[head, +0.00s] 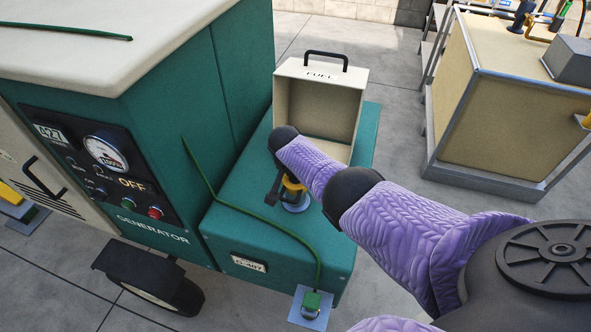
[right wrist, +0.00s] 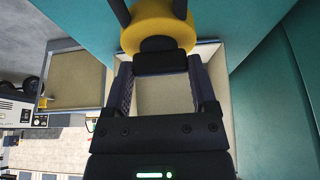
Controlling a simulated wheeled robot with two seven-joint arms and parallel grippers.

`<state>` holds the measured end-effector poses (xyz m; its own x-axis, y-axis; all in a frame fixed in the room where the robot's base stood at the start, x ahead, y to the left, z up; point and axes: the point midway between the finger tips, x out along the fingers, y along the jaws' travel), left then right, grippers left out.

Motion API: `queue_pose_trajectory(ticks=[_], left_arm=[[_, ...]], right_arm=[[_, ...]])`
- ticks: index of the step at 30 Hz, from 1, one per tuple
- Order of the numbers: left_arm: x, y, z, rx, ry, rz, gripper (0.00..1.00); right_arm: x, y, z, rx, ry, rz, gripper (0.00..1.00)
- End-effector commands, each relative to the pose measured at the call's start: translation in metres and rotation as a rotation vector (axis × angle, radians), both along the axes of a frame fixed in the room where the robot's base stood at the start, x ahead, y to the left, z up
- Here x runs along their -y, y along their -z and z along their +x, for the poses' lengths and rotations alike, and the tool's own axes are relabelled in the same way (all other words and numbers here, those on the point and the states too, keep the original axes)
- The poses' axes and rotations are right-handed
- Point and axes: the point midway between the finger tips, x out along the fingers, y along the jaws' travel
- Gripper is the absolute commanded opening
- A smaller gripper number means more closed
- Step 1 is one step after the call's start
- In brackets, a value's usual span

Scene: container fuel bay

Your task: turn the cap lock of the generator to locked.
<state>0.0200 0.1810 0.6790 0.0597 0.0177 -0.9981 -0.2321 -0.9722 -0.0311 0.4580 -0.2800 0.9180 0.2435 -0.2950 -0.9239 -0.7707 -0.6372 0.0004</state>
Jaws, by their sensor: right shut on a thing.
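The generator (head: 165,170) is a teal and cream unit on the left, its panel reading OFF. On its teal side deck, the yellow fuel cap (head: 293,188) sits on a grey filler neck (head: 295,204) in front of an open cream box lid marked FUEL (head: 321,74). My right gripper (head: 274,190) is at the cap, largely covered by my arm. In the right wrist view the yellow cap (right wrist: 160,36) is ahead, and the gripper (right wrist: 162,67) is shut on the cap's black lock handle (right wrist: 160,62). Any lock marking is hidden. My left gripper is out of view.
A green cable (head: 250,211) runs across the deck to a green clamp on a small blue plate (head: 310,307) on the floor. A tan tank (head: 510,95) in a metal frame stands at the right. Grey floor lies clear between tank and generator.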

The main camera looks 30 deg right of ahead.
Motion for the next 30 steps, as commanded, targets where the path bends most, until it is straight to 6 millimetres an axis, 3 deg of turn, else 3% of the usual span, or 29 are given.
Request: queue_pose_trajectory(ticks=[6,7,11,17,20,30], left_arm=[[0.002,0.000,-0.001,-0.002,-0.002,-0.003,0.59],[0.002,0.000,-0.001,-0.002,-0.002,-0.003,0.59],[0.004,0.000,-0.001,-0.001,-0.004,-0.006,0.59],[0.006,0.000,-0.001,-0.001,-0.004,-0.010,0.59],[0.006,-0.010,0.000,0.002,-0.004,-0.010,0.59],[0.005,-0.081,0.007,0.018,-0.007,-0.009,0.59]], right_arm=[[0.000,0.000,0.000,0.001,0.001,0.001,0.15],[0.000,0.000,0.000,0.001,0.001,0.001,0.76],[0.000,0.000,0.000,0.002,0.001,0.000,1.00],[0.000,-0.001,0.000,0.001,0.000,0.000,1.00],[-0.002,-0.010,-0.002,0.000,-0.001,0.000,1.00],[-0.023,-0.081,-0.018,0.003,-0.001,0.000,1.00]])
